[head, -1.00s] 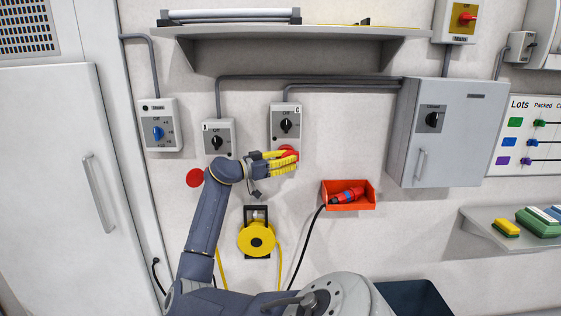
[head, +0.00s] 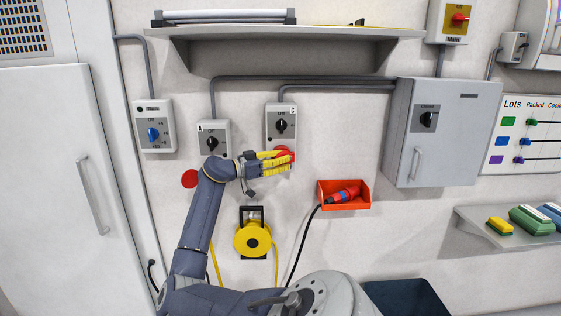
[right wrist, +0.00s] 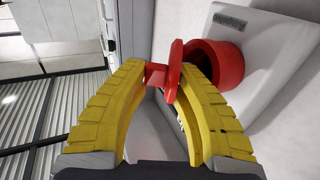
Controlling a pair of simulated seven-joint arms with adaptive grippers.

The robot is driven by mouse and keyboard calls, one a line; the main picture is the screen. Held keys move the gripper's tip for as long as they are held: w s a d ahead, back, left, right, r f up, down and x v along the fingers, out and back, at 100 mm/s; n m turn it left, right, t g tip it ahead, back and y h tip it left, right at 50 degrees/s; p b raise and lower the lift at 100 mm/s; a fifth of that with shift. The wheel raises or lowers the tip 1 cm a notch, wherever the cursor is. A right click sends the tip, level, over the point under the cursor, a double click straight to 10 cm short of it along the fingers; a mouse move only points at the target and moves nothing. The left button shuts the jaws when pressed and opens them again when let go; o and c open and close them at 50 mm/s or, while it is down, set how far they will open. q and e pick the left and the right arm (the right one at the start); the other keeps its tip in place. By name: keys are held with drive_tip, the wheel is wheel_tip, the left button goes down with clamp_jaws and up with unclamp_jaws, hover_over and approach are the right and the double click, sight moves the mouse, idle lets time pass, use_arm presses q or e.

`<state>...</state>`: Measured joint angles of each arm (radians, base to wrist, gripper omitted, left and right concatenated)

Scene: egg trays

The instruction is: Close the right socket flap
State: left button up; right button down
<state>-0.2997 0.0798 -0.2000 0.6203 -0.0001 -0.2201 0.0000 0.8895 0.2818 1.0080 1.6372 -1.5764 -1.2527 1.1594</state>
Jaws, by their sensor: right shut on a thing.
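The right socket sits at the bottom of the grey switch box marked C (head: 281,122). In the right wrist view it is a red round collar (right wrist: 222,75) on a grey housing. Its red flap (right wrist: 175,70) is a disc standing out from the mouth, with a small tab. My right gripper (head: 279,162) has its yellow fingers at the flap; in the right wrist view (right wrist: 158,82) they are shut on the tab. The fingers partly hide the flap and socket in the head view. My left gripper is not in view.
Switch box A (head: 213,137) is to the left, partly hidden by my wrist, with a red disc (head: 190,179) lower left of it. Below are a yellow cable reel (head: 253,240) and an orange bin (head: 344,203) holding a red plug (head: 345,194). A shelf (head: 290,36) juts out above.

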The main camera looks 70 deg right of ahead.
drive_tip(key=shift+y, duration=0.3)
idle(2.4)
drive_tip(key=c, duration=1.2)
unclamp_jaws()
drive_tip(key=shift+c, duration=0.2)
drive_tip(key=v, duration=0.8)
drive_tip(key=shift+f, duration=0.1)
drive_tip(key=shift+c, duration=0.2)
